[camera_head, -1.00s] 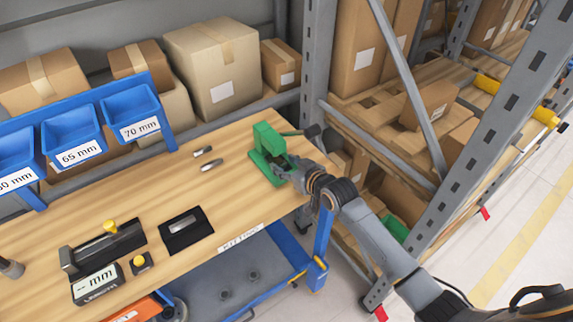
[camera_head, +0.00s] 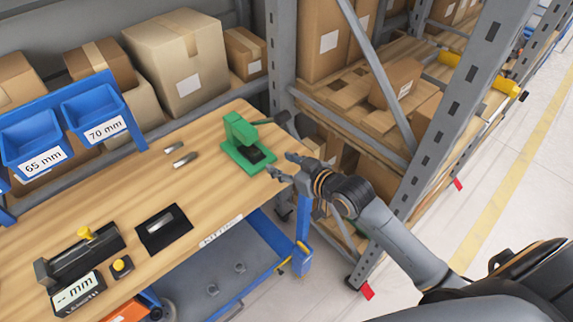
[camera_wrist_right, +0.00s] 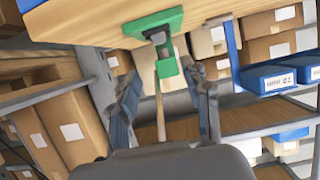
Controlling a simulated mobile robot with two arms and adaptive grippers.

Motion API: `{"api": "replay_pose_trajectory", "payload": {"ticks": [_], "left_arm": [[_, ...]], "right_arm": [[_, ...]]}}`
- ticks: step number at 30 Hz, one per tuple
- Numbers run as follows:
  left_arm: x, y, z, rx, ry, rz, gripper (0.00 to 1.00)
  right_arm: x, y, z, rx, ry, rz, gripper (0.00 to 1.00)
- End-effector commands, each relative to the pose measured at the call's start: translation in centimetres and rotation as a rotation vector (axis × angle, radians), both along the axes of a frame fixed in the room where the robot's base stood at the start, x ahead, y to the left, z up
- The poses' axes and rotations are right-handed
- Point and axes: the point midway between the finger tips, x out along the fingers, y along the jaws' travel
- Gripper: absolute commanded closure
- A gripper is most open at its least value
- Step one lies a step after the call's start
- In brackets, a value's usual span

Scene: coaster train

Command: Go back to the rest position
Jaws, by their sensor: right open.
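My right gripper (camera_head: 290,168) is open and empty at the right edge of the wooden table, just right of the green press (camera_head: 240,140). The two do not seem to touch. In the right wrist view the open fingers (camera_wrist_right: 165,95) show with the green press (camera_wrist_right: 165,65) ahead between them and nothing held. My right arm comes in from the lower right. My left gripper is not in view.
On the wooden table (camera_head: 60,220) lie two metal pins (camera_head: 184,159), a black plate with a slot (camera_head: 163,229) and a measuring device (camera_head: 80,260). Blue bins (camera_head: 95,108) stand at the back left. A metal rack post (camera_head: 440,130) stands behind my right arm.

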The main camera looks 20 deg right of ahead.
Motion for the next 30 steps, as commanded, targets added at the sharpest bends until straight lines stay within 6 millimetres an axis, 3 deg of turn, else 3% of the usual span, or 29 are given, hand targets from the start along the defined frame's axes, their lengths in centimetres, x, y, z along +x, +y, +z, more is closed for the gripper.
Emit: {"api": "replay_pose_trajectory", "payload": {"ticks": [9, 13, 21, 30], "left_arm": [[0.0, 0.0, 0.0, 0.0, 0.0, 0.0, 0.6], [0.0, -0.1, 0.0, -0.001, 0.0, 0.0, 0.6], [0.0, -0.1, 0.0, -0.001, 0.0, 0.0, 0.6], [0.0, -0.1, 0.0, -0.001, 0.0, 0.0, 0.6]], "right_arm": [[-1.1, -0.3, 0.4, -0.001, 0.002, 0.0, 0.52], [-2.9, 0.2, -1.0, -0.019, 0.064, -0.004, 0.52], [-13.9, 0.7, -6.6, -0.143, 0.423, -0.064, 0.52], [-23.5, -0.7, -8.4, -0.223, 0.715, -0.149, 0.52]]}}
